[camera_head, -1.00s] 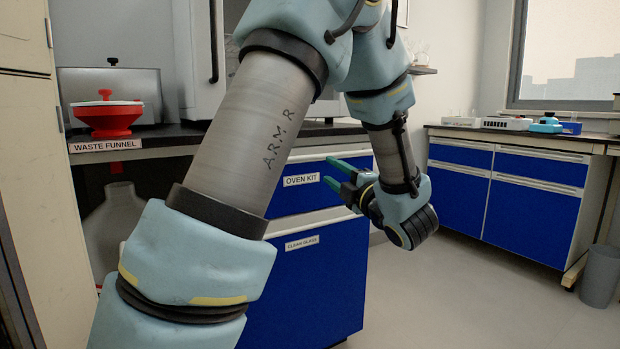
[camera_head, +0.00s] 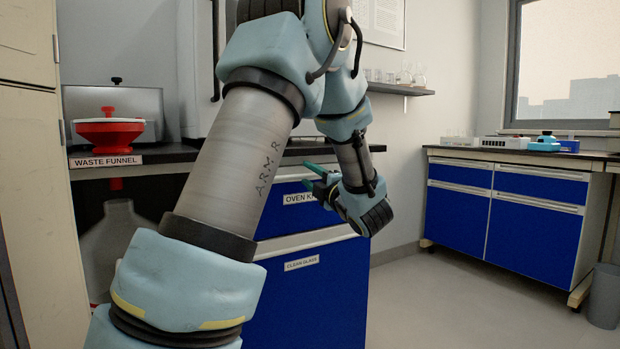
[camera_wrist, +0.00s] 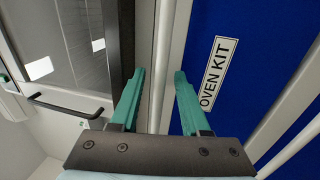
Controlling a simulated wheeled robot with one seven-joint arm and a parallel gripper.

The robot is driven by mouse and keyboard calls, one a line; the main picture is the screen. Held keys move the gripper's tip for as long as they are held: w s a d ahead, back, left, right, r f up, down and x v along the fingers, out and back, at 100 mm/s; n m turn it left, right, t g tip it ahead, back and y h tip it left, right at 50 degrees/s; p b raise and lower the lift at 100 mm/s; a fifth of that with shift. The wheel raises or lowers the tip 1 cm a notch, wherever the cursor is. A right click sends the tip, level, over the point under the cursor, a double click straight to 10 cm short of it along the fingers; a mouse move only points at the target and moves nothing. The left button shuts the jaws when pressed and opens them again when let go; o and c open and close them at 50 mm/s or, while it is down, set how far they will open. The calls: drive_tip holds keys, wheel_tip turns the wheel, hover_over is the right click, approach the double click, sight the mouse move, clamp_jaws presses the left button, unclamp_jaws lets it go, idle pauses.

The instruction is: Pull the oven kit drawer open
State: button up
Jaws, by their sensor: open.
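The oven kit drawer (camera_head: 288,205) is the upper blue drawer under the black counter. It looks shut, and my arm hides part of it. Its label (camera_wrist: 218,72) and blue front (camera_wrist: 258,40) show at the right of the wrist view. A pale rail-like handle (camera_wrist: 164,60) runs along the drawer's upper edge and lies between my two green fingers in the wrist view. My gripper (camera_head: 311,177) is open and empty at the drawer front, near its right end. I cannot tell whether the fingers touch the handle.
The clean glass drawer (camera_head: 320,300) is directly below. A red waste funnel (camera_head: 109,131) stands on the counter at left. A shelf with glassware (camera_head: 400,88) hangs on the back wall. Blue cabinets (camera_head: 510,205) stand at right, with open floor (camera_head: 440,295) before them.

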clamp_jaws()
idle(0.3)
idle(1.1)
